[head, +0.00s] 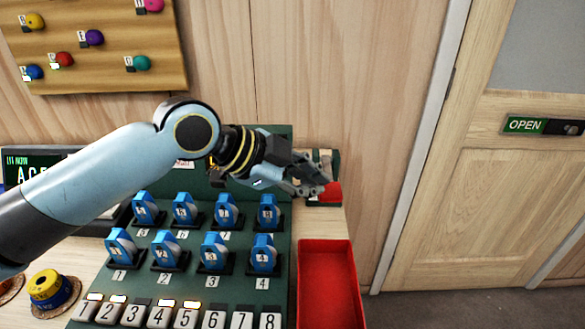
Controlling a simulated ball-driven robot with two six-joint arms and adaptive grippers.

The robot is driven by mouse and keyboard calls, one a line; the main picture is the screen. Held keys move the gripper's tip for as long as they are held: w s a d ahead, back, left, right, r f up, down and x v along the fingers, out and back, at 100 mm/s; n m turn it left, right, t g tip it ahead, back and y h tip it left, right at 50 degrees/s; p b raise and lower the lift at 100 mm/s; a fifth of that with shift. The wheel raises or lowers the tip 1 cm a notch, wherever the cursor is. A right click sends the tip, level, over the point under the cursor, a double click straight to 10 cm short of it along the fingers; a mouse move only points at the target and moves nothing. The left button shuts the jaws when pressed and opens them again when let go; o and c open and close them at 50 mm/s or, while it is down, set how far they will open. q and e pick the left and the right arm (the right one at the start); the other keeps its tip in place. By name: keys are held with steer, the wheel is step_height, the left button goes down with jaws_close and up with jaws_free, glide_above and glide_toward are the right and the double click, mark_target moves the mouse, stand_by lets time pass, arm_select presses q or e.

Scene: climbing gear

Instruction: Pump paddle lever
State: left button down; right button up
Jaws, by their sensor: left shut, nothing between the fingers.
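The paddle lever (331,193) looks like a red paddle on a small dark green stand at the back right of the table. My left gripper (318,182) reaches in from the left, over the green panel. Its fingers are shut and empty. The fingertips are right at the red paddle and overlap its left side; I cannot tell whether they touch it. The gripper hides part of the lever and its stand. My right gripper is out of view.
A green panel (196,278) holds several numbered blue devices (211,250) and a front row of numbered keys (188,316). A red open tray (330,243) sits at the right. A climbing-hold board (95,80) hangs on the wall. A door (520,190) stands at far right.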

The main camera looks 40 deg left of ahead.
arm_select(q)
steer(key=v, duration=0.4)
steer(key=shift+a+r, duration=0.1)
steer(key=shift+r, duration=0.1)
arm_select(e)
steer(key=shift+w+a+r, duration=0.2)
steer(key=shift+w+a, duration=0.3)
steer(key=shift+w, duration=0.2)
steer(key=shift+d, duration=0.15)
arm_select(q)
steer(key=shift+s, duration=0.1)
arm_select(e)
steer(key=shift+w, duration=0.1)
